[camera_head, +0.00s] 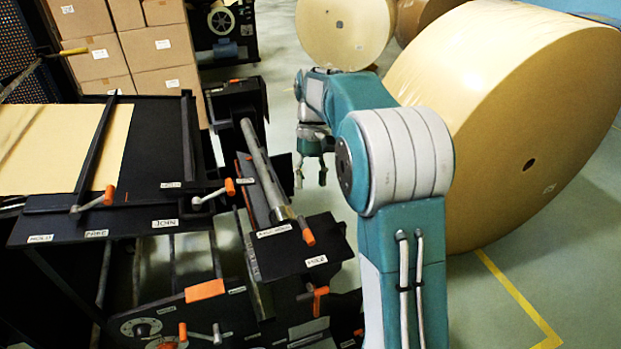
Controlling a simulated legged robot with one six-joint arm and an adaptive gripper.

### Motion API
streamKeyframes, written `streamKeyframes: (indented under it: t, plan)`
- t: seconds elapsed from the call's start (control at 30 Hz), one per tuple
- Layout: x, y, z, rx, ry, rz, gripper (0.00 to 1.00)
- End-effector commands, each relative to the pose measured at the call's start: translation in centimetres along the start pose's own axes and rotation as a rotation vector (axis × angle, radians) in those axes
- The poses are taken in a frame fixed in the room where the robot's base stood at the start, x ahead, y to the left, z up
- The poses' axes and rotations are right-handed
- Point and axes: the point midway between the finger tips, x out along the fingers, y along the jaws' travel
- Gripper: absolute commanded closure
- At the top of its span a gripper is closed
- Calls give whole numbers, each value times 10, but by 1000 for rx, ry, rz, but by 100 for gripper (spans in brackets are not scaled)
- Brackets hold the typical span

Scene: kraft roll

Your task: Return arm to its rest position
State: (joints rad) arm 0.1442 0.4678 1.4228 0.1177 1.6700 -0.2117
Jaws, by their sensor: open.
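My arm is teal and pale grey and rises from the bottom centre-right in the head view. It bends at a large grey joint and reaches forward and left. My gripper (311,172) hangs at its far end, pointing down. Its fingers are apart, and I see nothing between them. It is above the green floor, just right of the black machine's metal roller (262,168). The gap between gripper and machine is hard to judge.
A huge kraft roll (500,110) stands close on the right, with another roll (345,30) behind my arm. The black machine (150,190) with orange-tipped levers and a kraft sheet (60,145) fills the left. Stacked cartons (155,55) stand behind it. A yellow line (515,295) marks open floor at lower right.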

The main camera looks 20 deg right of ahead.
Motion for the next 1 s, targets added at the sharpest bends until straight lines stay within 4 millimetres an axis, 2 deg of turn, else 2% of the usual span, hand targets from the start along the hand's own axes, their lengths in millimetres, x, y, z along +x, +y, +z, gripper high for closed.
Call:
streamKeyframes:
  t: [0.27, 0.37, 0.5, 0.7, 1.0]
  plan:
    - [-1, -1, 2, 0, 6, 2, 39]
    - [-6, -6, 14, 1, 40, 16, 39]
    - [-14, -19, 45, 8, 137, 54, 39]
    - [-16, -35, 92, 16, 288, 104, 39]
    - [1, -51, 159, 19, 522, 161, 39]
